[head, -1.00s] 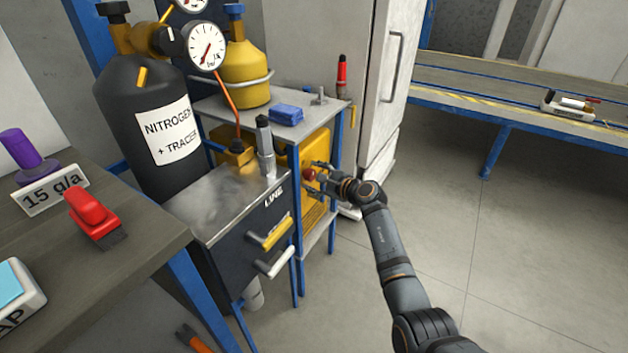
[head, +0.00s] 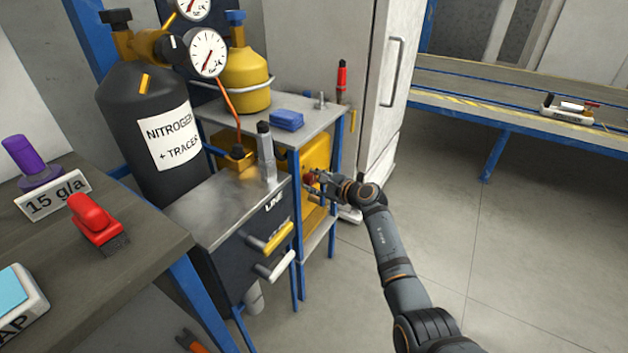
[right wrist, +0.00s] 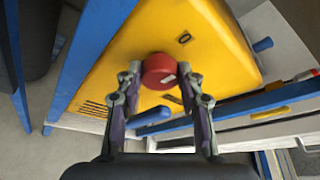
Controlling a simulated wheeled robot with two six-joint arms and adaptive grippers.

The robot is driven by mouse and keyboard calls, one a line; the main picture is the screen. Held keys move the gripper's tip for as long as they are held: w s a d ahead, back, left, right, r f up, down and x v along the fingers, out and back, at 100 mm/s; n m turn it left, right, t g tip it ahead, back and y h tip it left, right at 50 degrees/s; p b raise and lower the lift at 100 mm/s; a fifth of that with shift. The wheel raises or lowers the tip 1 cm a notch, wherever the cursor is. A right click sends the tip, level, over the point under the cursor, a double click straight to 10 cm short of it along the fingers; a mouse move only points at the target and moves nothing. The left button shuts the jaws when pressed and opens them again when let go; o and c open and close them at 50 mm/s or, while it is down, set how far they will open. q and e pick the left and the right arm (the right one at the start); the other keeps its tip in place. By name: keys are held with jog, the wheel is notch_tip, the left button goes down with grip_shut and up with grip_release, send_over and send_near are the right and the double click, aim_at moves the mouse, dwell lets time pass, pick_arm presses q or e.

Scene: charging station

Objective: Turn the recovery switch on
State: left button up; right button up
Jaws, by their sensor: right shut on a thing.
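The recovery unit is a yellow box (head: 317,150) on the lower part of a blue-framed stand. It fills the middle of the right wrist view (right wrist: 205,62). Its switch is a red round knob (right wrist: 160,68) with a white mark at its lower right; a dark "0" is printed on the yellow face above and to the right. My right gripper (right wrist: 161,82) is shut on the red knob, one finger at each side. In the head view my right gripper (head: 319,181) partly hides the knob (head: 310,176). My left gripper is not in view.
A dark metal cabinet (head: 230,215) with yellow and white handles stands left of the unit. Blue stand legs (head: 297,235) frame the unit closely. A white cabinet (head: 372,90) stands behind. The floor at right is clear.

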jog(key=shift+r+m+g+p, duration=0.15)
jog(key=shift+m+g+p, duration=0.15)
jog(key=shift+m+p, duration=0.2)
jog(key=shift+d+m+g, duration=0.1)
jog(key=shift+m+g, duration=0.2)
jog(key=shift+m, duration=0.2)
jog(key=shift+w+m+g+y, duration=0.1)
jog(key=shift+m+g+y, duration=0.2)
jog(key=shift+m+y, duration=0.15)
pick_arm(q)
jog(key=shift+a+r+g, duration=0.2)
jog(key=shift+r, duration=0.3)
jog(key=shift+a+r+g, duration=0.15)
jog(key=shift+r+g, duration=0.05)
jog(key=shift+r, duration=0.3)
pick_arm(e)
jog(key=shift+m+g, duration=0.4)
jog(key=shift+m, duration=0.25)
jog(key=o, duration=1.2)
